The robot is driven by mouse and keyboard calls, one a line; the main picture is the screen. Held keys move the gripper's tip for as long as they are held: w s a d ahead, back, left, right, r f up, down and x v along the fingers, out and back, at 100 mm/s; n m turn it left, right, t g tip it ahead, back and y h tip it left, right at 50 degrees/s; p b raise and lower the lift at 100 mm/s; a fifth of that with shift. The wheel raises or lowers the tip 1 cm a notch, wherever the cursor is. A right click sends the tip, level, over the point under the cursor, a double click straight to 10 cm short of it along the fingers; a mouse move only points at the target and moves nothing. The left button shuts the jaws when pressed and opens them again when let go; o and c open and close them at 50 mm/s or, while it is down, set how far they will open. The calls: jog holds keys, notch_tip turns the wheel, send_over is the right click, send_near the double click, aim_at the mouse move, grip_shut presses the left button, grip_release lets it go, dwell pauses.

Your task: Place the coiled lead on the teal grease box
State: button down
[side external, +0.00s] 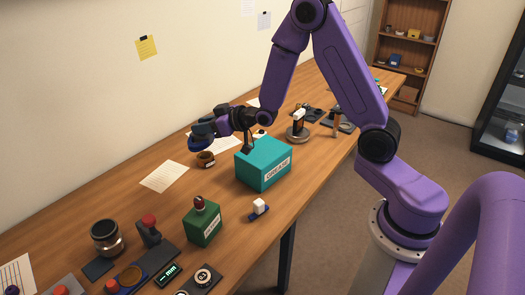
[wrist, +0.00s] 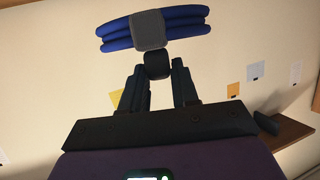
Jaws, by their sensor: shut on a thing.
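The coiled lead (wrist: 184,22) shows as blue loops with a grey middle piece and a dark knob in the wrist view. In the side view the lead (side external: 200,143) is a blue shape at the end of my arm. My gripper (wrist: 158,68) is shut on the knob; it also shows in the side view (side external: 222,127), reaching left. The lead is held up in the air, left of the teal grease box (side external: 263,163). The box sits on the table with a white GREASE label on its front. Its visible top looks largely clear, though a small dark piece stands at its back left edge.
A small brown cup (side external: 206,159) stands below the held lead. A green box (side external: 203,222) with a red-topped item, a glass jar (side external: 107,238) and a small white-and-blue piece (side external: 259,207) are nearer. A stand (side external: 298,131) is behind the teal box. Paper (side external: 164,177) lies left.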

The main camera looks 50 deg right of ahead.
jog(key=s+d+r+n+g+y, duration=0.1)
jog(key=s+d+r+n+y, duration=0.15)
jog(key=d, duration=0.55)
jog(key=n+g+y, duration=0.3)
send_over(268, 150)
jog(key=f, duration=0.2)
jog(key=shift+f, duration=3.6)
jog(key=shift+f, duration=0.1)
jog(key=c, duration=0.8)
grip_release()
jog(key=shift+c, duration=0.2)
